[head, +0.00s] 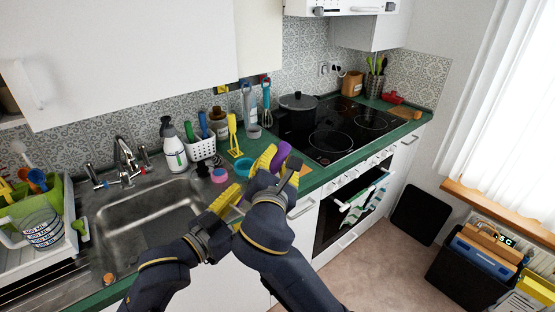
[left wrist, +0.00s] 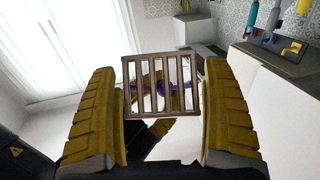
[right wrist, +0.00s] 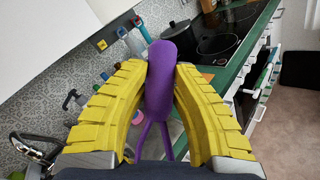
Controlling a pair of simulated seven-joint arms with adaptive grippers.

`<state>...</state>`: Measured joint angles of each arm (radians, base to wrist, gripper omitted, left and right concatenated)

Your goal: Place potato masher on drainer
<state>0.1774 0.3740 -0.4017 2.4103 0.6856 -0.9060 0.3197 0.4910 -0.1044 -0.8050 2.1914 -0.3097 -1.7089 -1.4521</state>
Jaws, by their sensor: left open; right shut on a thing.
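The potato masher has a purple handle (head: 281,156) and a slatted square head. My right gripper (head: 272,166) is shut on the handle, in front of the counter edge. In the right wrist view the handle (right wrist: 161,85) stands between the yellow fingers, and two purple prongs run down from it. My left gripper (head: 226,200) is open, beside and below the right one. In the left wrist view the masher head (left wrist: 162,86) shows between its spread fingers; I cannot tell whether they touch it. The white drainer (head: 66,250) stands at the far left, beside the sink.
The drainer holds a green container (head: 45,203), a patterned mug (head: 42,232) and utensils. The sink (head: 140,225) lies between it and my grippers. The hob (head: 335,140) is right.

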